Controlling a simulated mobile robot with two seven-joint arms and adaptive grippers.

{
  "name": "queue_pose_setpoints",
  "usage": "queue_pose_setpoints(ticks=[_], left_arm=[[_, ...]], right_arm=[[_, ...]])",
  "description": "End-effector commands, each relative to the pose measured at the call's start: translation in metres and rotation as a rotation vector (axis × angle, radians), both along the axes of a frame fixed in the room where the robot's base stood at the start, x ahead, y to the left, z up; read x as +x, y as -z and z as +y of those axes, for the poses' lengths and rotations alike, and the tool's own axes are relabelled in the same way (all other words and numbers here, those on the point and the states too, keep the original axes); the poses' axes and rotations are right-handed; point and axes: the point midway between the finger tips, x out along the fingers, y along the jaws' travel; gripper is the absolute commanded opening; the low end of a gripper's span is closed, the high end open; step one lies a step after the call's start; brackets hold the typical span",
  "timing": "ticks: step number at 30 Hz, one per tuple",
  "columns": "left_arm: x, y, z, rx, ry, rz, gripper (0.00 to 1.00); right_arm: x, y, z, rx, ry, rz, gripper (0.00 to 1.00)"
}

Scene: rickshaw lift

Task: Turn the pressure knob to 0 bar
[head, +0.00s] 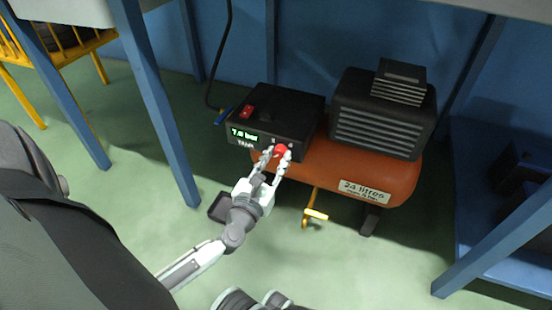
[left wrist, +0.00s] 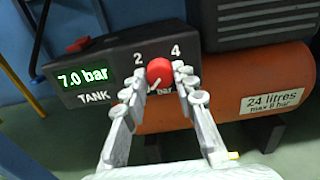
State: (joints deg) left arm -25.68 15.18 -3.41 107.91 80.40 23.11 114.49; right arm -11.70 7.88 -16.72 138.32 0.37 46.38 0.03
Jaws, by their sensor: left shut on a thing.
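The red pressure knob (head: 280,151) is on the front of the black control box (head: 293,108), on top of an orange tank. My left gripper (head: 276,158) has its fingers on either side of the knob and is shut on it. In the left wrist view the red knob (left wrist: 159,72) sits between the fingertips (left wrist: 161,75). The marks 2 and 4 show above it; the lower part of the dial is mostly hidden by the fingers. The green display (left wrist: 83,77) reads 7.0 bar above the word TANK. My right gripper is not in view.
The orange tank (head: 340,172) carries a 24 litres label and a dark ribbed motor (head: 383,112). A yellow-handled valve (head: 315,214) hangs below it. Blue legs (head: 160,110) of a bench stand left and right. A red switch (head: 248,111) is on the box top.

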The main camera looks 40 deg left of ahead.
Motion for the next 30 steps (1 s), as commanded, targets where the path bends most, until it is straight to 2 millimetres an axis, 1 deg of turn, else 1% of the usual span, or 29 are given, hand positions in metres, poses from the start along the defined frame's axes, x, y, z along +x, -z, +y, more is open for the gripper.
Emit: queue_pose_setpoints(ticks=[6, 7, 9, 12, 19, 22, 25, 27, 30], left_arm=[[0.001, -0.002, 0.001, -0.001, -0.001, -0.004, 0.0], [0.001, -0.002, 0.001, -0.001, -0.001, -0.004, 0.3], [0.001, -0.002, 0.001, 0.0, -0.001, -0.004, 0.39], [0.001, -0.001, 0.0, 0.001, 0.0, -0.003, 0.49], [0.0, -0.001, 0.0, 0.0, 0.0, -0.001, 0.49], [0.0, -0.004, 0.0, -0.001, -0.002, -0.001, 0.49], [0.0, -0.014, 0.0, -0.005, -0.004, -0.002, 0.49], [0.0, -0.026, 0.0, -0.007, -0.005, -0.006, 0.49], [0.001, -0.038, 0.0, -0.006, -0.005, -0.001, 0.49]], right_arm=[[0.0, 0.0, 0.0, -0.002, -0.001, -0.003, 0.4], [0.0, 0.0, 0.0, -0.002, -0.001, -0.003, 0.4], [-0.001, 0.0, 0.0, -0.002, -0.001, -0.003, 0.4], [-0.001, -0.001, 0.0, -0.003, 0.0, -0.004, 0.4], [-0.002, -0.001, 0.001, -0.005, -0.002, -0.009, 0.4], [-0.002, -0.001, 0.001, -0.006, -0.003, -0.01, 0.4], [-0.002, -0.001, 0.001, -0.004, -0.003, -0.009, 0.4], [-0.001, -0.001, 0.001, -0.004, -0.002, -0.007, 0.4], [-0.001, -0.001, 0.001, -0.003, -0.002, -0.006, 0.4]])
